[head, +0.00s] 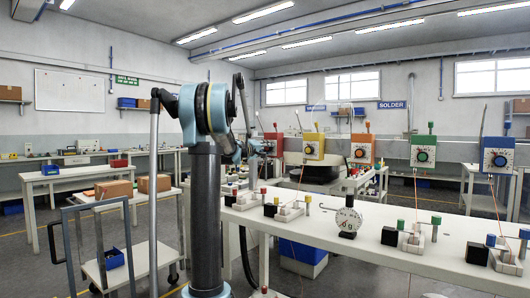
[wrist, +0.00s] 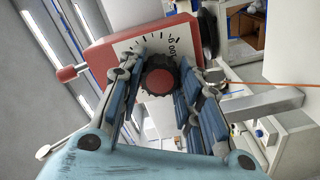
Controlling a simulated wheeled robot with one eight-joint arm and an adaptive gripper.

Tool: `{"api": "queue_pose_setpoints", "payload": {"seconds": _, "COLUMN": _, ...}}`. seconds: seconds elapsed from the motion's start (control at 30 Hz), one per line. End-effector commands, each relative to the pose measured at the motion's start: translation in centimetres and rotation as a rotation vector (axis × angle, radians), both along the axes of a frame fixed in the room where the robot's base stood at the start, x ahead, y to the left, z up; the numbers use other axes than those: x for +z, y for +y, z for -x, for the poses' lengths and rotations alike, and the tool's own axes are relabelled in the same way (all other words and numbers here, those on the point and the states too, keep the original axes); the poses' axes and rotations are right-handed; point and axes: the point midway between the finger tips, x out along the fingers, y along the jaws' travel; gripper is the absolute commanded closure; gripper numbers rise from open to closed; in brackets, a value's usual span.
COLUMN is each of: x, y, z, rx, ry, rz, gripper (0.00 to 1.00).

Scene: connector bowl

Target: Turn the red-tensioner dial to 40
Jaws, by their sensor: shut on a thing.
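The red tensioner (wrist: 100,52) is a red box with a white scale face, tilted in the wrist view. Its dial (wrist: 160,84) is a black knurled knob with a red centre. My gripper (wrist: 158,88) has its blue-padded fingers on both sides of the knob and is shut on it. The scale shows black tick marks and a few numbers at its upper right; the fingers hide part of it, and I cannot read the setting. In the head view the red tensioner (head: 272,136) is small, just right of my arm, with my gripper (head: 259,147) at its face.
Yellow (head: 314,141), orange (head: 362,143), green (head: 423,143) and blue (head: 497,141) tensioners stand in a row to the right. The white bench (head: 375,244) below carries connector fixtures and a round gauge (head: 348,219). A cart (head: 122,272) stands at left.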

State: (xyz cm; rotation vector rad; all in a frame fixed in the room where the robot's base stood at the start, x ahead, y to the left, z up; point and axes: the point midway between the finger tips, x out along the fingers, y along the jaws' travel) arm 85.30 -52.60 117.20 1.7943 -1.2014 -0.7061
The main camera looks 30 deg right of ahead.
Motion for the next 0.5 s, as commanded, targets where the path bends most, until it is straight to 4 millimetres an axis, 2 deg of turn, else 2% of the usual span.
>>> {"api": "queue_pose_setpoints", "payload": {"seconds": 0.17, "x": -0.16, "y": 0.18, "z": -0.15, "rx": 0.005, "ry": -0.002, "rz": -0.003, "gripper": 0.92}}
{"api": "queue_pose_setpoints", "payload": {"seconds": 0.2, "x": -0.17, "y": 0.19, "z": -0.16, "rx": 0.005, "ry": -0.002, "rz": -0.003, "gripper": 0.63}}
{"api": "queue_pose_setpoints", "payload": {"seconds": 0.27, "x": -0.14, "y": 0.19, "z": -0.15, "rx": 0.005, "ry": -0.002, "rz": -0.003, "gripper": 0.50}}
{"api": "queue_pose_setpoints", "payload": {"seconds": 0.3, "x": -0.13, "y": 0.18, "z": -0.14, "rx": 0.004, "ry": -0.002, "rz": -0.002, "gripper": 0.47}}
{"api": "queue_pose_setpoints", "payload": {"seconds": 0.5, "x": -0.08, "y": 0.12, "z": -0.08, "rx": 0.003, "ry": -0.002, "rz": -0.002, "gripper": 0.47}}
